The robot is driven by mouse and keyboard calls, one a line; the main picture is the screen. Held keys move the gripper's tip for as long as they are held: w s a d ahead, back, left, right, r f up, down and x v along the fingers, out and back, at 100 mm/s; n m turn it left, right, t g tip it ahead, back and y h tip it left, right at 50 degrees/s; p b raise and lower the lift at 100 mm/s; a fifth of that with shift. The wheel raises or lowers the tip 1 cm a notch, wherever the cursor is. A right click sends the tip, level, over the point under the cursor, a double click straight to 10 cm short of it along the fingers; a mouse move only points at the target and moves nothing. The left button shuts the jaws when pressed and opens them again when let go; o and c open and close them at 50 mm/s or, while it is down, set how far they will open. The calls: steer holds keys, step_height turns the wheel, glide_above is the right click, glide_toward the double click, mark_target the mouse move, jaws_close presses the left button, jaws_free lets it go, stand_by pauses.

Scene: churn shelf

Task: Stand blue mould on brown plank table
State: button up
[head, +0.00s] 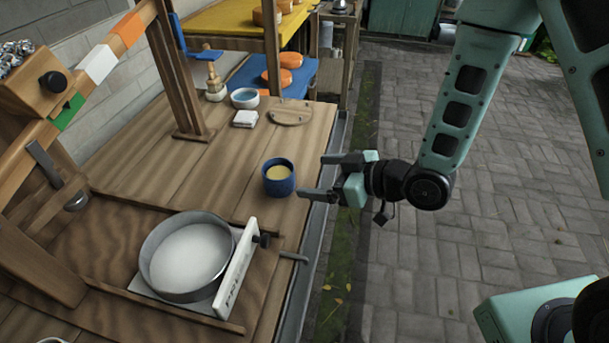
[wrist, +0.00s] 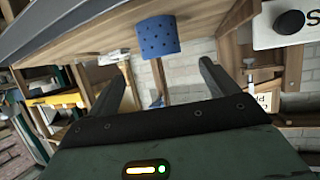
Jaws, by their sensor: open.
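The blue mould (head: 279,180) is a small round cup with a yellowish fill. It stands upright on the brown plank table (head: 150,160), near the table's right edge in the head view. It also shows in the wrist view (wrist: 158,37), with dark dots on its side, ahead of the fingers. My gripper (head: 318,175) is open and empty, just to the right of the mould at the table edge. Its two fingers (wrist: 162,85) stand wide apart in the wrist view. The fingers look apart from the mould.
A round pan with white contents (head: 188,255) and a white labelled plate (head: 238,268) sit at the front of the table. A wooden post (head: 178,80), a blue-white bowl (head: 244,97), a white cloth (head: 245,118) and a board (head: 291,117) stand farther back. The planks left of the mould are clear.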

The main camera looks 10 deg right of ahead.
steer(key=s+d+r+m+g+h, duration=0.1)
steer(key=s+r+g+h, duration=0.3)
steer(key=s, duration=0.6)
steer(key=s+d+r+m+g+h, duration=0.2)
steer(key=s+r+h, duration=0.4)
steer(key=s, duration=0.5)
steer(key=shift+s+d+r+g+h, duration=0.3)
steer(key=shift+d+r+g, duration=0.6)
steer(key=shift+d, duration=0.2)
